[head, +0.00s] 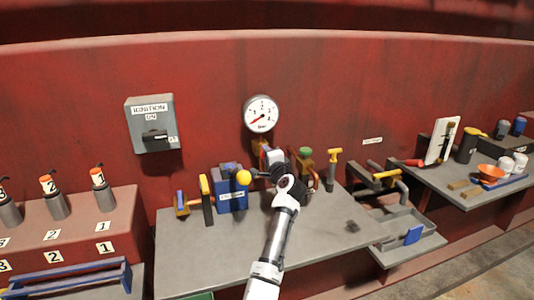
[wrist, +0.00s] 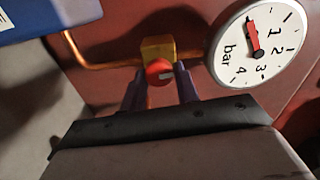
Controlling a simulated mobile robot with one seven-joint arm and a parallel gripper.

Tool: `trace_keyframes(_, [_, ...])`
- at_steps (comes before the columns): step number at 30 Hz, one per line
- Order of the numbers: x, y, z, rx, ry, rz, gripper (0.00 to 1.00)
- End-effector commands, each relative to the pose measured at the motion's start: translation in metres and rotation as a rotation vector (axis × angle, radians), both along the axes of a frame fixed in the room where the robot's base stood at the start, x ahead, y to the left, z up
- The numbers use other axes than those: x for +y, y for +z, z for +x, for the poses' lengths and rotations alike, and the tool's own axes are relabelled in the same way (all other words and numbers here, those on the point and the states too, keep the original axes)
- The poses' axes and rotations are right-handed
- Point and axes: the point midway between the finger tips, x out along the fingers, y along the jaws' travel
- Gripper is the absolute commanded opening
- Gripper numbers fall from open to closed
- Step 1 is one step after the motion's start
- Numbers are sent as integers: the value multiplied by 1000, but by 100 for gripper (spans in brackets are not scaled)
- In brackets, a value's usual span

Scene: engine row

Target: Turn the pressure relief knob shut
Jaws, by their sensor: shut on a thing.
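The red pressure relief knob (wrist: 158,70) sits on a brass block (wrist: 158,49) on a copper pipe in the wrist view. A pale mark shows on its face. My gripper (wrist: 160,82) has its two fingers on either side of the knob, shut on it. In the head view my gripper (head: 272,165) reaches to the wall below the gauge, and the arm hides the knob there. The round white gauge (head: 261,113) is just above; it also shows in the wrist view (wrist: 280,40). Its red needle points near the low end.
A blue box (head: 231,202) with a yellow ball-topped lever stands left of my gripper. A yellow-handled tool (head: 332,168) and a green-topped part (head: 305,154) are to the right. The grey bench (head: 230,255) in front is mostly clear. A grey ignition switch box (head: 152,124) hangs at upper left.

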Motion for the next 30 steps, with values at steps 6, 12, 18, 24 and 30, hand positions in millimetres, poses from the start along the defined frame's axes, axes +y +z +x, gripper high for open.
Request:
trace_keyframes(6, [0, -1, 0, 26, 1, 73, 8])
trace_keyframes(12, [0, -2, 0, 34, 2, 98, 8])
trace_keyframes(18, [0, -2, 0, 35, 2, 101, 8])
trace_keyframes(24, [0, -2, 0, 35, 1, 100, 33])
trace_keyframes(30, [0, -1, 0, 33, 1, 100, 51])
